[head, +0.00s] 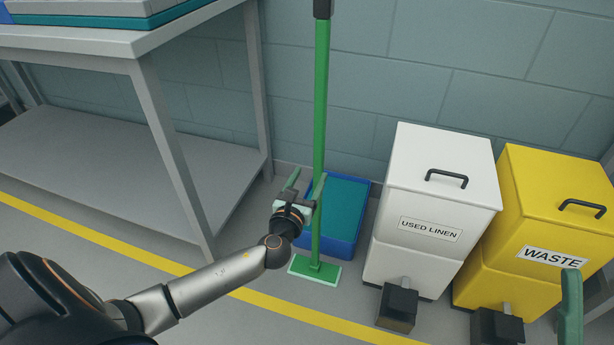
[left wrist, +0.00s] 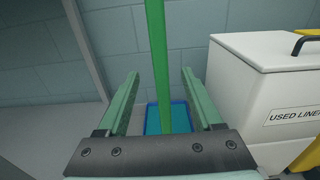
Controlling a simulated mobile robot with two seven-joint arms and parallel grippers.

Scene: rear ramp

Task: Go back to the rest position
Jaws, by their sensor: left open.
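My left gripper (head: 306,182) is open, with its two pale green fingers apart, in the middle of the head view. A green mop (head: 320,95) stands upright near the wall, its flat foot (head: 302,266) on the floor. In the left wrist view the mop's handle (left wrist: 157,60) shows in the gap between the open fingers (left wrist: 160,85). I cannot tell whether the fingers touch it; they are not closed on it. One pale green finger of what looks like my right gripper (head: 572,305) shows at the right edge; its other finger is out of view.
A blue tub (head: 347,205) sits behind the mop. A white used linen bin (head: 400,195) and a yellow waste bin (head: 535,190) with pedals stand to the right. A grey table (head: 150,42) with a lower shelf stands left. A yellow line (head: 110,243) crosses the open floor.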

